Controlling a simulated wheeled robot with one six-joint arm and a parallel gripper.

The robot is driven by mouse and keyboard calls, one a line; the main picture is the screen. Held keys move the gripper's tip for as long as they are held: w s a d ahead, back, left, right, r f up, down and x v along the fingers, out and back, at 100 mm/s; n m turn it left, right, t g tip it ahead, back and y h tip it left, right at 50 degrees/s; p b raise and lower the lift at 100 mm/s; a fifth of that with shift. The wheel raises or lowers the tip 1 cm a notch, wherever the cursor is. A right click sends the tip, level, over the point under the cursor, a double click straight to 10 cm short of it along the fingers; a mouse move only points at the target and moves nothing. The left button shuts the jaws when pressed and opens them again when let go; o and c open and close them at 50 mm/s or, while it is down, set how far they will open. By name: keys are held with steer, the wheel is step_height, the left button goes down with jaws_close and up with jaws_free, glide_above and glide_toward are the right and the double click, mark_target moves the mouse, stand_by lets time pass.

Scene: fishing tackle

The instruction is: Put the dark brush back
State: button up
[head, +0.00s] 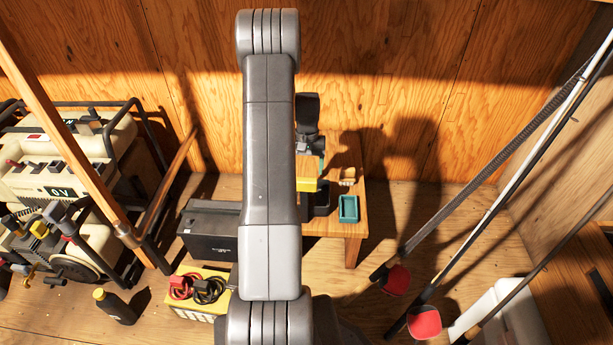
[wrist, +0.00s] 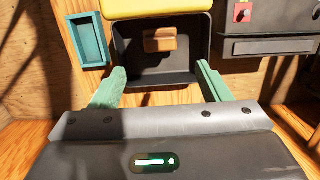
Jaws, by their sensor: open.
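My gripper (wrist: 158,86) is open, its two pale green fingers apart with nothing between them. It faces a dark open-fronted bin (wrist: 185,78) in the wrist view. A small brown block (wrist: 160,40) shows inside the bin; it may be part of a brush, but I cannot tell. In the head view my arm hides the gripper and part of the low wooden table (head: 353,222). The dark bin (head: 320,199) shows just right of the arm. A light tan brush-like thing (head: 347,176) lies on the table behind it. I cannot clearly make out a dark brush.
A teal tray (head: 348,208) sits on the table; it also shows in the wrist view (wrist: 88,42). A yellow part (wrist: 150,8) tops the bin. A dark machine with a red switch (wrist: 243,13) stands beside it. Rods (head: 480,170) lean at the right.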

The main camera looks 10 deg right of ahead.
step_height(320, 180, up, 3)
steer(key=shift+w+r, duration=0.1)
steer(key=shift+w, duration=0.05)
steer(key=shift+f, duration=0.2)
steer(key=f+b, duration=0.1)
steer(key=f, duration=0.3)
steer(key=s+f+b, duration=0.1)
steer(key=f, duration=0.3)
steer(key=f+b, duration=0.1)
steer(key=f, duration=0.3)
steer(key=shift+s+a, duration=0.15)
steer(key=shift+r+p, duration=0.45)
steer(key=shift+r, duration=1.5)
steer(key=shift+f, duration=0.1)
